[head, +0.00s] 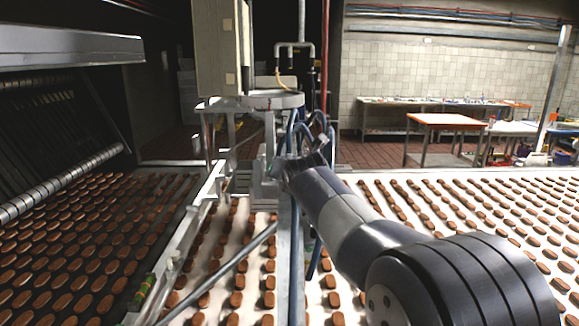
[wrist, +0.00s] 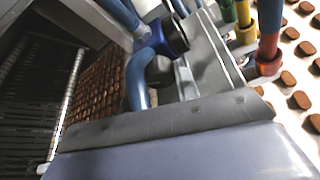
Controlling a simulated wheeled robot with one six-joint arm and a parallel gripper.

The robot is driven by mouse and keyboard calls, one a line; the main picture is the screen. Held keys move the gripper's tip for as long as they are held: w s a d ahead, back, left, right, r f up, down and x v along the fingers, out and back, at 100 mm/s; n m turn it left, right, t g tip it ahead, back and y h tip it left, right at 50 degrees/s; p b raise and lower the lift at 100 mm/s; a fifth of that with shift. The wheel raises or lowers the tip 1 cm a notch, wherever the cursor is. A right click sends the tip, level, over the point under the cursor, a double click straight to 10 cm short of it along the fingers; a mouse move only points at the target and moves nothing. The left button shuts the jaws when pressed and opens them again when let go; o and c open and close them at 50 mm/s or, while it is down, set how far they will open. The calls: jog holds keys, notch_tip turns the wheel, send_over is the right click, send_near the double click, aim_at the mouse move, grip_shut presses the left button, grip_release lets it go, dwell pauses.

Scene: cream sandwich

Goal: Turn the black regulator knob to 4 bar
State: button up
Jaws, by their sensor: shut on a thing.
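My gripper (head: 300,168) is at the end of my arm, beside the metal frame over the belts in the head view. It is small there and its fingertips are hard to make out. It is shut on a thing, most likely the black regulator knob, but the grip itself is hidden. In the wrist view a dark cylindrical part with a blue collar (wrist: 172,36) shows near the top middle, next to a rounded grey part (wrist: 160,70). I cannot tell for sure which part is the knob. No pressure scale or gauge reading can be made out.
Blue hoses (head: 292,135) run close around my gripper; one blue hose (wrist: 138,80) curves down in the wrist view. Coloured fittings, one red (wrist: 268,62), stand to the right there. Belts with rows of brown biscuits (head: 90,245) lie on both sides. A grey cabinet (head: 216,50) stands above.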

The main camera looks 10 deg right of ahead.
jog(key=shift+m, duration=0.3)
jog(key=o, duration=1)
jog(key=shift+c, duration=0.2)
jog(key=b+v, duration=0.3)
jog(key=v, duration=0.7)
jog(key=shift+s+d, duration=0.1)
jog(key=shift+s, duration=0.35)
